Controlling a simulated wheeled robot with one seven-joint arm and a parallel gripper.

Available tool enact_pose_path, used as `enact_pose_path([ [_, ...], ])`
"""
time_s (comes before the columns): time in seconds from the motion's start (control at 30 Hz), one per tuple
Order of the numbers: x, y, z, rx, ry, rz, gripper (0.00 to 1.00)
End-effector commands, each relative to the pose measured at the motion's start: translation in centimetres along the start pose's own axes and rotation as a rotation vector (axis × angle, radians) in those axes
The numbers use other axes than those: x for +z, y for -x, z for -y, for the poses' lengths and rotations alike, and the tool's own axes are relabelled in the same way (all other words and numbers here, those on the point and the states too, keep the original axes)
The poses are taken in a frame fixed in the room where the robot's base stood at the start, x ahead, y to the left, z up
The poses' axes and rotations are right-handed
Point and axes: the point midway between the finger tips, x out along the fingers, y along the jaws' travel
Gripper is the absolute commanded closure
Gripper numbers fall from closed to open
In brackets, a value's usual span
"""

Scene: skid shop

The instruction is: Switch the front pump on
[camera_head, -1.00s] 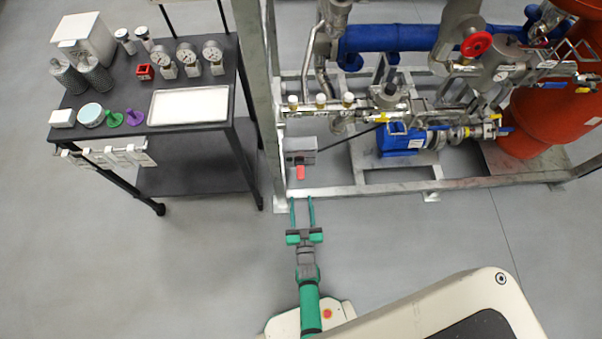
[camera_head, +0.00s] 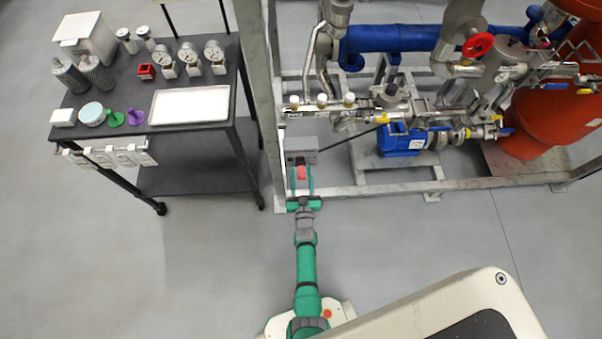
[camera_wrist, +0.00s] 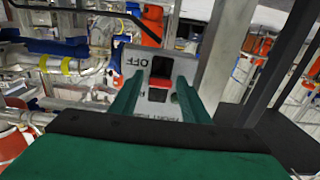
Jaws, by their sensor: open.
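A grey switch box (camera_head: 300,148) with a red lever (camera_head: 301,173) is mounted low on the skid frame's left post. In the wrist view the box's pale face (camera_wrist: 137,58) carries the word OFF and a partly hidden label that seems to start with FRONT, both upside down. A dark opening and the red lever (camera_wrist: 159,84) show in its middle. My gripper (camera_head: 301,168) is open, its two green fingers on either side of the red lever. In the wrist view the fingers flank the lever; I cannot tell whether they touch it. A blue pump (camera_head: 402,141) sits right of the box.
The skid's lower rail (camera_head: 380,188) runs right from the post. A dark cart (camera_head: 190,140) with gauges, a white tray (camera_head: 190,105) and small parts stands left. Pipes and valves fill the upper right. The floor in front is clear.

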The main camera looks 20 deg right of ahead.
Motion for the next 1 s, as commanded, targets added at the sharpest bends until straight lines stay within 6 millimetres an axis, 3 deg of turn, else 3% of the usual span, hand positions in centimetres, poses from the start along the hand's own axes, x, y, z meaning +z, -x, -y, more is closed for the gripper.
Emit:
enact_pose_path([
  [0.37,-0.02,-0.44,-0.12,0.002,0.000,0.000,0.60],
  [0.53,-0.02,-0.42,0.01,0.000,-0.001,0.000,0.99],
  [1.0,-0.34,-0.21,0.03,-0.001,-0.001,0.061,0.99],
])
